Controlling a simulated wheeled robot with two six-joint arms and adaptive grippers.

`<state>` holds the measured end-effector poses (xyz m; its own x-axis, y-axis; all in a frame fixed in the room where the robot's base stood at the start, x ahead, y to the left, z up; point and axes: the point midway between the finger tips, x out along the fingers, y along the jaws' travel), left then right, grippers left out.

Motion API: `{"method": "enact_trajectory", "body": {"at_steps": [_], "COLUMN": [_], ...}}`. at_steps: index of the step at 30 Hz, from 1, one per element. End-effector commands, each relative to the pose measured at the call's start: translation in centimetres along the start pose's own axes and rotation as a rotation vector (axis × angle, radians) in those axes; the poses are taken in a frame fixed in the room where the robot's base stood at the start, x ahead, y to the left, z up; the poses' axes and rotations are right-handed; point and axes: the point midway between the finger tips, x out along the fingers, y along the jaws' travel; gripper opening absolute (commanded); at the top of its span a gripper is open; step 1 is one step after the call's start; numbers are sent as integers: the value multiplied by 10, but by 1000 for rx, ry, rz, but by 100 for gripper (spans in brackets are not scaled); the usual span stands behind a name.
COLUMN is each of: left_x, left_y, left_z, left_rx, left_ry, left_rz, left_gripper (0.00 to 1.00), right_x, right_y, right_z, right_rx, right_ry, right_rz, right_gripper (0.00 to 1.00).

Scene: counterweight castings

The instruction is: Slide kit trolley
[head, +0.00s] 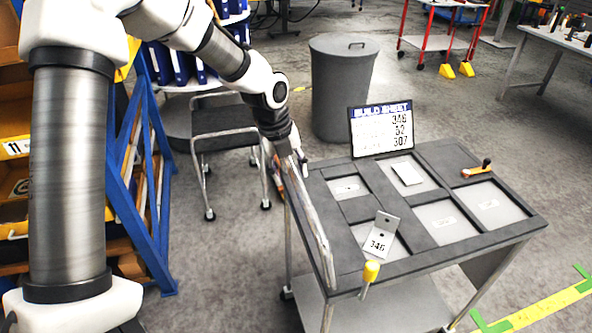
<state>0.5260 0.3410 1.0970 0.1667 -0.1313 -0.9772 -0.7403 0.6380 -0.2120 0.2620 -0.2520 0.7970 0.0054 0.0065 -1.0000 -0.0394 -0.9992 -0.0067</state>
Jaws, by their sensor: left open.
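The kit trolley (415,263) stands right of centre, with a dark top of several recessed compartments and a lower shelf. A metal push handle (318,232) runs along its left side. My left gripper (291,170) is at the far end of this handle, open; the view does not show whether it touches the bar. A grey bracket marked 346 (380,236) stands in the near-left compartment. A small pale plate (408,174) lies in the far-middle compartment. A build sheet (381,130) reading 346, 52, 307 stands at the back edge. My right gripper is out of view.
A yellow knob (371,271) sits at the trolley's near edge and an orange lever (477,169) at its far right.

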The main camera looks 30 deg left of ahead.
Motion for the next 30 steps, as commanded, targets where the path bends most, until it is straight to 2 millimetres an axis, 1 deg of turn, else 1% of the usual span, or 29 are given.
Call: {"method": "enact_trajectory", "body": {"at_steps": [1, 4, 7, 11, 12, 14, 15, 16, 30], "left_x": [9, 22, 27, 28, 28, 28, 27, 27, 26], "left_y": [-2, -4, -6, -6, -6, -6, -6, -6, -7], "left_z": [3, 6, 8, 8, 8, 8, 8, 8, 8], "left_rx": [-2, -2, -4, -4, -4, -4, -4, -4, -5], "left_ry": [2, 3, 3, 4, 4, 4, 4, 4, 3], "left_rz": [8, 10, 10, 11, 11, 11, 11, 10, 9], "left_gripper": [50, 50, 50, 50, 43, 22, 8, 0, 0], "right_x": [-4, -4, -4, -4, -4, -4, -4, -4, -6], "right_y": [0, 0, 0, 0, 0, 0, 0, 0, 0], "right_z": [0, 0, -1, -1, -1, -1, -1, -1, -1], "right_rx": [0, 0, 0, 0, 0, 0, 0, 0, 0], "right_ry": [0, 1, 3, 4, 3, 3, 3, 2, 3], "right_rz": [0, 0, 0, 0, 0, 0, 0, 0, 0], "right_gripper": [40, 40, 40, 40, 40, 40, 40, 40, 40]}}
